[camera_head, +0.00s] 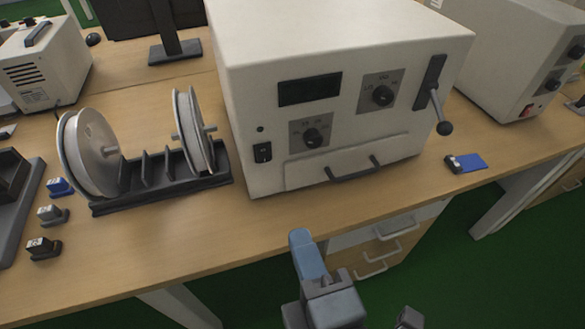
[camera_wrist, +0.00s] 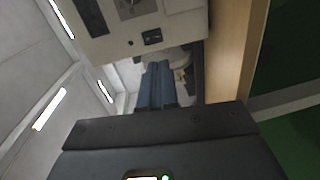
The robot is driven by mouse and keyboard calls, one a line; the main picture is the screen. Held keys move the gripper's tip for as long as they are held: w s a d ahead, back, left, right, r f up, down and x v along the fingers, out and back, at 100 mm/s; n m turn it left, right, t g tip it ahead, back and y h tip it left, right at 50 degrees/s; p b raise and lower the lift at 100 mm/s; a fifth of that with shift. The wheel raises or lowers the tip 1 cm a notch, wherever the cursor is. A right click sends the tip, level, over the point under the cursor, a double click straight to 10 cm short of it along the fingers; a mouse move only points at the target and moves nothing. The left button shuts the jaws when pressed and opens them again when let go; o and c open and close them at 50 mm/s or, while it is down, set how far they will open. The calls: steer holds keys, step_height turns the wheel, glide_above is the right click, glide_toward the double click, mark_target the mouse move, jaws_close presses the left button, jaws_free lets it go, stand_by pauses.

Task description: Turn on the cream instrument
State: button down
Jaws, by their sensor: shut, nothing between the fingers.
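The cream instrument (camera_head: 345,60) is a large box on the wooden bench in the head view. Its front has a dark display, two knobs, a lever on the right and a lower drawer with a handle. A black rocker switch (camera_head: 262,152) is at the front's lower left. In the wrist view the instrument (camera_wrist: 105,18) is at the top, with the switch (camera_wrist: 152,37) just above the fingers. My gripper (camera_head: 301,238) is in front of the bench edge, below the instrument and apart from it. Its blue fingers (camera_wrist: 157,68) are shut and empty.
A dark rack (camera_head: 150,172) with two white reels stands left of the instrument. Another cream device (camera_head: 520,60) with a red switch is at the right. A small blue-tagged item (camera_head: 470,162) lies on the bench (camera_head: 300,216). Small connectors (camera_head: 44,246) are at the far left.

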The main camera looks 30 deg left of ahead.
mark_target(265, 161)
steer(key=shift+a+r+n+g, duration=0.2)
steer(key=shift+a+n+g, duration=0.1)
steer(key=shift+a+n, duration=0.15)
steer(key=shift+w+a, duration=0.1)
steer(key=shift+w, duration=0.05)
steer(key=p+x, duration=0.1)
steer(key=x, duration=1.1)
steer(key=shift+w+a+r, duration=0.15)
steer(key=shift+w+a, duration=0.1)
steer(key=shift+a, duration=0.1)
steer(key=shift+w+a, duration=0.35)
steer(key=shift+f, duration=0.2)
steer(key=shift+w+a+f+y+b, duration=0.15)
steer(key=shift+y+b, duration=0.15)
steer(key=shift+b, duration=0.55)
